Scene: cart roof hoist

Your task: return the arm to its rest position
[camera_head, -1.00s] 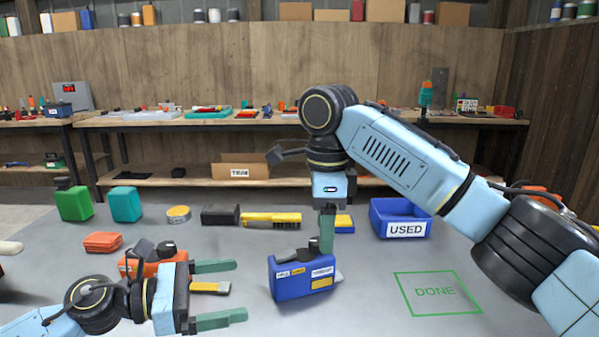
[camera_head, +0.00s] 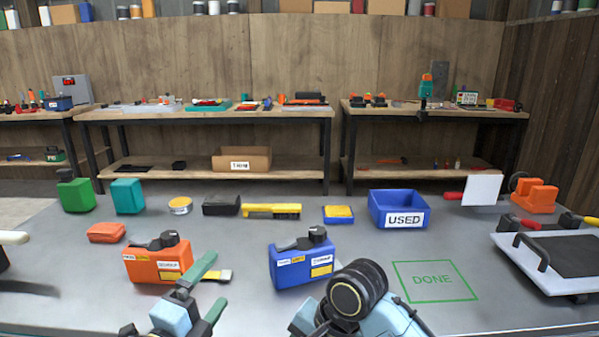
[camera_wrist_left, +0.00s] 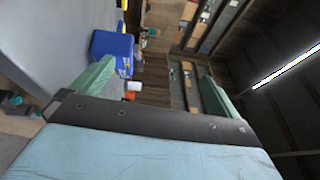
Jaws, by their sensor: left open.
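My left gripper (camera_head: 209,287) is low in the head view, in front of the orange canister (camera_head: 160,262). Its green fingers are spread with nothing between them. They also show in the left wrist view (camera_wrist_left: 155,88), wide apart. My right arm (camera_head: 355,292) is folded at the bottom centre, and its fingers are out of sight. The blue canister (camera_head: 303,266) stands upright on the grey table (camera_head: 235,225), just beyond my right arm and apart from both grippers.
A blue bin marked USED (camera_head: 399,211) stands behind the empty green DONE square (camera_head: 435,281). A yellow brush (camera_head: 271,210) lies at the middle back. A black-topped tray (camera_head: 562,255) is at the right. Green (camera_head: 76,196) and teal (camera_head: 127,196) containers stand at the left.

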